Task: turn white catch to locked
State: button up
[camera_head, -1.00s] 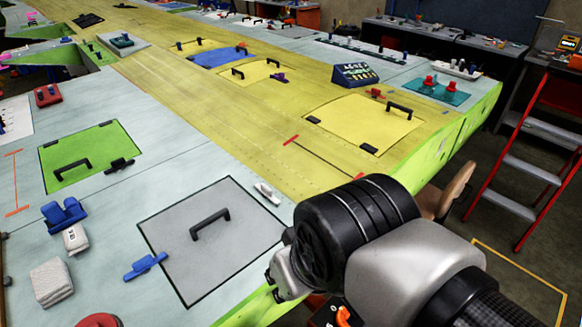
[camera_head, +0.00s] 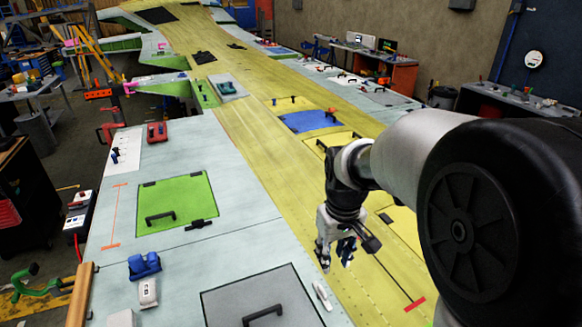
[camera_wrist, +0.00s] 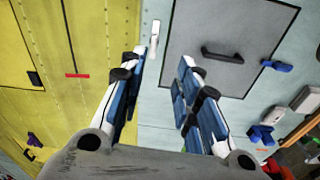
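The white catch (camera_head: 322,295) is a small white lever on the pale wing skin, beside the edge of the grey panel (camera_head: 262,290). In the wrist view the catch (camera_wrist: 154,38) lies just beyond the fingertips, in line with the gap between them, apart from them. The grey panel (camera_wrist: 225,75) with its black handle is to its right there. My gripper (camera_head: 336,262) hangs above the wing, fingers down, behind the catch in the head view. In the wrist view my gripper (camera_wrist: 164,58) is open and empty. Any lock marking is too small to read.
A blue catch (camera_wrist: 277,65) sits at the grey panel's other edge. A blue block (camera_head: 144,265) and a white item (camera_head: 148,292) rest to the left. The green panel (camera_head: 178,205) is farther off. The wing surface around the white catch is clear.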

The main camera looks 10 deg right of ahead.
jog(key=n+g+p, duration=0.1)
jog(key=p, duration=0.3)
send_over(323, 290)
notch_tip(323, 290, down, 4)
jog(key=r, duration=0.1)
notch_tip(323, 290, down, 18)
jog(key=shift+f+p, duration=0.2)
jog(key=shift+p, duration=0.3)
jog(key=shift+c, duration=0.5)
grip_shut()
